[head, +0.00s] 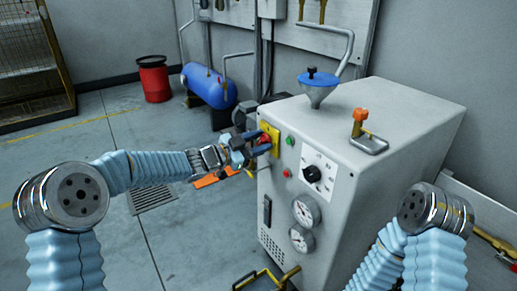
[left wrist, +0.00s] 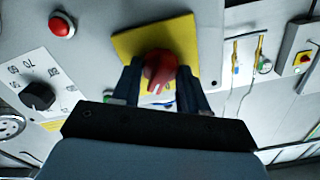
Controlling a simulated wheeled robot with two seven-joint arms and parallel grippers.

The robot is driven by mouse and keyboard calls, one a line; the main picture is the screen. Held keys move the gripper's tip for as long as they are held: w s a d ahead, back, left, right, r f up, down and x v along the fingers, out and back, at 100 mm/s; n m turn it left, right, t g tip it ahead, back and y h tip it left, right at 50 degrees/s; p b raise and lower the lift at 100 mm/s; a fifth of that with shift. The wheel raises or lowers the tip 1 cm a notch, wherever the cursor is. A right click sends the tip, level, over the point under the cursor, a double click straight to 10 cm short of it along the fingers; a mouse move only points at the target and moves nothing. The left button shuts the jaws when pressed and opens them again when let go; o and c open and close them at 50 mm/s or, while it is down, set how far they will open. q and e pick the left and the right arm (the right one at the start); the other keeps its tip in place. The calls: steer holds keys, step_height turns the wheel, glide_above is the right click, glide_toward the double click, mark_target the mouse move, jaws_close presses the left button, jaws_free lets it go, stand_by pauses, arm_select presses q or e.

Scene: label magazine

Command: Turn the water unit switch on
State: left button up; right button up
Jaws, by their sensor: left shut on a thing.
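The water unit is a light grey cabinet (head: 340,120) at the right in the head view. Its switch is a red rotary knob on a yellow plate (head: 272,138) at the upper left of its front panel. In the left wrist view the red knob (left wrist: 159,70) sits on the yellow plate (left wrist: 178,38) between my two dark fingers. My left gripper (head: 260,144) is shut on the red knob. The fingers hide part of the knob. My right arm shows at the lower right of the head view, but its gripper is out of sight.
The panel also has a black dial (head: 312,174), a green button (head: 290,140), a red button (head: 287,173) and two gauges. A blue funnel (head: 318,82) and an orange-topped valve (head: 360,116) stand on top. A blue tank (head: 209,86) and red drum (head: 153,78) stand behind.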

arm_select(q)
steer(key=m+b, duration=0.1)
steer(key=m, duration=0.1)
steer(key=m+b, duration=0.3)
steer(key=shift+s+f+m, duration=0.1)
steer(key=shift+f+m, duration=0.2)
steer(key=shift+m+b, duration=1.4)
steer(key=shift+m, duration=0.9)
steer(key=o, duration=1.1)
steer(key=shift+r, duration=0.1)
steer(key=shift+c, duration=0.2)
steer(key=v, duration=1.3)
steer(key=shift+s+a+p, duration=0.25)
steer(key=shift+a+p, duration=0.05)
steer(key=shift+p, duration=0.15)
